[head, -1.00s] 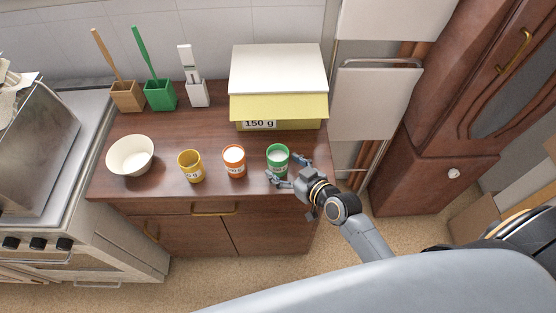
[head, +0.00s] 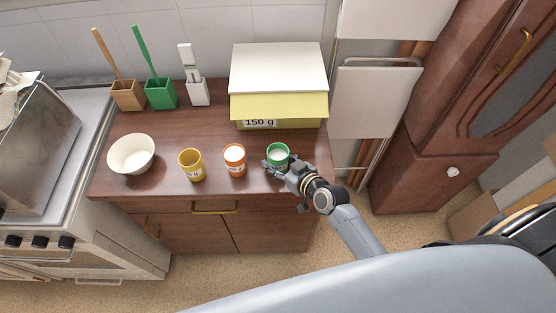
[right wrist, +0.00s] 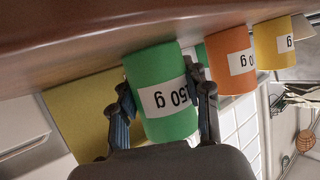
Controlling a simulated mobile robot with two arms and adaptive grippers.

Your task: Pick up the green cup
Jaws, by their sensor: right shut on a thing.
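The green cup (head: 278,155) stands upright near the front right of the dresser top, with a white inside in the head view. In the right wrist view the green cup (right wrist: 162,92) shows a white label reading 150 g. My right gripper (head: 277,165) is at the cup's front, shut on it. In the right wrist view the fingers of my right gripper (right wrist: 165,105) lie on either side of the cup. The cup appears to rest on the dresser top. My left gripper is not in view.
An orange cup (head: 235,161), a yellow cup (head: 192,165) and a cream bowl (head: 131,154) stand left of the green cup on the dresser (head: 215,125). A yellow box (head: 278,107) with a white top stands behind. Three holders with tools stand at the back left.

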